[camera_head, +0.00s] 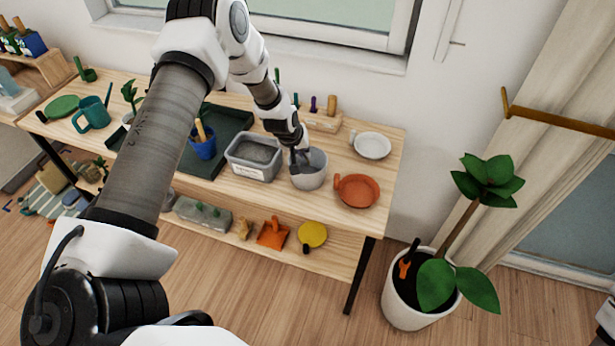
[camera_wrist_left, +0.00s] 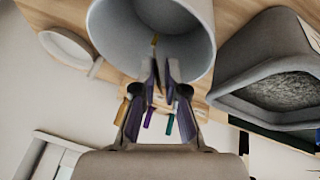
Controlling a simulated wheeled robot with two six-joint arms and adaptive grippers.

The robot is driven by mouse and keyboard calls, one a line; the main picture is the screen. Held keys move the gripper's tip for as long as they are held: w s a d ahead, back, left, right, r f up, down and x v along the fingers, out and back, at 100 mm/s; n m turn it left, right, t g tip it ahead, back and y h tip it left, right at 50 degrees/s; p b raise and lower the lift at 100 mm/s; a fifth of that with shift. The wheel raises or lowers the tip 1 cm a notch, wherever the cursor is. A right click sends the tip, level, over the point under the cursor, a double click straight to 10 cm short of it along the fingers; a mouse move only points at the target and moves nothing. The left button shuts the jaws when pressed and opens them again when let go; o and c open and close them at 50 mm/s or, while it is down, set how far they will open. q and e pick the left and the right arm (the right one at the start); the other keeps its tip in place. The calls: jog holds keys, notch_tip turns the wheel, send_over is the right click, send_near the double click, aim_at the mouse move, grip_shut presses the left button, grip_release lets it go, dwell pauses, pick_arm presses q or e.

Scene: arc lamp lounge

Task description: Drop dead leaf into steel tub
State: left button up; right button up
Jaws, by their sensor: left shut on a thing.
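The steel tub (camera_head: 309,182) is a round grey bucket standing on the wooden bench, right of a grey rectangular bin. It also shows large in the left wrist view (camera_wrist_left: 112,32), with its open mouth facing the camera. My left gripper (camera_head: 299,161) is at the tub's mouth, its fingertips over the opening. Its fingers are shut on the dead leaf (camera_wrist_left: 155,40), a thin brown piece showing at the tips. Most of the leaf is hidden by the fingers. I cannot tell whether the fingers touch the tub.
The grey bin (camera_head: 253,171) with gravel-like fill stands close left of the tub. A terracotta dish (camera_head: 358,191) and a white dish (camera_head: 372,146) stand to the right. A blue pot (camera_head: 203,146) sits on a dark tray. A potted plant (camera_head: 408,305) stands on the floor.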

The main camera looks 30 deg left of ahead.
pick_arm(q)
jog(key=shift+d, duration=0.1)
jog(key=o, duration=0.7)
jog(key=shift+s, duration=0.1)
jog(key=shift+s+r, duration=0.35)
jog(key=shift+r, duration=0.25)
jog(key=s, duration=1.1)
jog(key=shift+s+d, duration=0.1)
jog(key=shift+s, duration=0.25)
